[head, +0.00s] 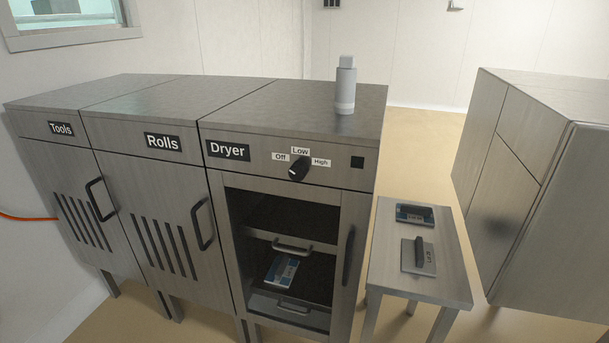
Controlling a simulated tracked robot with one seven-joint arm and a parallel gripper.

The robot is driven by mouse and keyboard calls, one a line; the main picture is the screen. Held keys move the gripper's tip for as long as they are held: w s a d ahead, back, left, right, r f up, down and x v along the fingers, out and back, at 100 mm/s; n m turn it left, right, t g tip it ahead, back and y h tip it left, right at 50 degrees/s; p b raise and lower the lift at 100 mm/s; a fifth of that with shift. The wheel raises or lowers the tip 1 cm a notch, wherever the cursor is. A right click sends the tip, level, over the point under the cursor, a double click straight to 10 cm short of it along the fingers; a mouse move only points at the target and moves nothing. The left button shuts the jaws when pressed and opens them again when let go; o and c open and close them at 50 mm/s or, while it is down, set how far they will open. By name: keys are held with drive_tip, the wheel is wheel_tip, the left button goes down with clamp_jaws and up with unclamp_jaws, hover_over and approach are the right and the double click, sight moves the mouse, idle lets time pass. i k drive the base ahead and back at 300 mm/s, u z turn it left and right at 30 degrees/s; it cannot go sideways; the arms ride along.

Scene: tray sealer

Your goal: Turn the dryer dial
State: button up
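The dryer (289,145) is the metal cabinet with a black "Dryer" label, at the right end of a row of cabinets in the head view. Its black dial (298,169) sits on the upper front panel, among white labels: "Off" (281,156) to the left, "Low" (300,150) above and "High" (320,162) to the right. The knob looks slanted toward the upper right. I cannot tell exactly which label it points at. Nothing touches the dial. My gripper is not in view.
A grey bottle-like cylinder (346,86) stands on the dryer's top. The dryer's front shows drawers and a blue-white packet (281,271) inside. A small metal table (387,266) holding two handled items stands to the right, before another large cabinet (532,180). Air before the dial is clear.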

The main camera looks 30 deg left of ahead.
sight(299, 169)
drive_tip(key=z, duration=1.2)
drive_tip(key=i, duration=0.1)
drive_tip(key=u, duration=3.05)
drive_tip(key=i, duration=0.45)
drive_tip(key=z, duration=0.3)
drive_tip(key=k, duration=0.45)
drive_tip(key=u, duration=0.05)
